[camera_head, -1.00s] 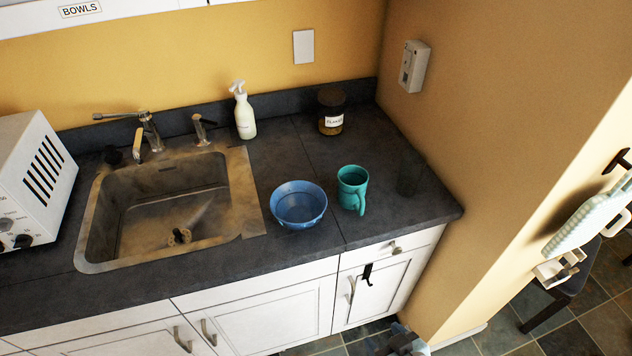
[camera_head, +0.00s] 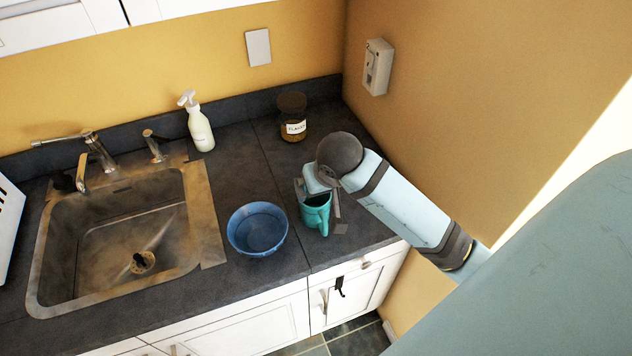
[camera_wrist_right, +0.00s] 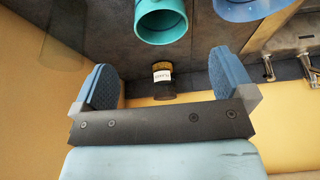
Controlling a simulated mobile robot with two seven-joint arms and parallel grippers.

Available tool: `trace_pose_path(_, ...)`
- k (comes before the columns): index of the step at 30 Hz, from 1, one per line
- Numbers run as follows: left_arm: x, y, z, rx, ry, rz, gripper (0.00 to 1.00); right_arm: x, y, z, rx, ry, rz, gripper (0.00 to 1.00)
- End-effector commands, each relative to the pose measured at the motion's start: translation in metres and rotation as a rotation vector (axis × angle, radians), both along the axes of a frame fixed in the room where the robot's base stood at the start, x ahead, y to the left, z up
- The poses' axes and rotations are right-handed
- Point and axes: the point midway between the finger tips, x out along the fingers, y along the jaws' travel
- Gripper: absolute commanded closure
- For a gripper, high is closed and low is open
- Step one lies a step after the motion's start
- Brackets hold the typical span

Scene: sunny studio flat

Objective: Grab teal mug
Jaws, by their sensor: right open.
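The teal mug (camera_head: 317,218) stands upright on the dark counter, its handle toward the front edge. In the right wrist view the mug (camera_wrist_right: 162,22) shows at the top, its round mouth facing the camera. My right gripper (camera_head: 320,196) reaches in from the right and is over and beside the mug, hiding part of its rim. In the wrist view the right gripper (camera_wrist_right: 165,84) has its blue fingers wide apart with nothing between them; the mug appears beyond the fingertips. Whether any finger touches the mug cannot be told. My left gripper is out of view.
A blue bowl (camera_head: 257,230) stands close left of the mug. A labelled jar (camera_head: 293,118) and a soap bottle (camera_head: 198,122) stand behind. The sink (camera_head: 125,240) is at left. A clear glass (camera_wrist_right: 63,48) shows in the wrist view. The wall (camera_head: 450,100) bounds the right.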

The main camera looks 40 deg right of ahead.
Motion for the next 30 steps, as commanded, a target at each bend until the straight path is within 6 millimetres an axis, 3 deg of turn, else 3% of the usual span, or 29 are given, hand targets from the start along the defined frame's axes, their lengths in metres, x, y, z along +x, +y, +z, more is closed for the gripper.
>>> trace_pose_path(12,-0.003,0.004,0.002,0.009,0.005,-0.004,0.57,0.027,-0.009,-0.064,-0.003,0.007,-0.009,0.0)
trace_pose_path(20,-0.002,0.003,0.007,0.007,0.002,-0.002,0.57,0.035,-0.011,-0.081,-0.003,0.007,-0.007,0.0)
trace_pose_path(30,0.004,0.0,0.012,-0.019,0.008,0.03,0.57,0.054,-0.016,-0.12,-0.003,0.006,-0.007,0.0)
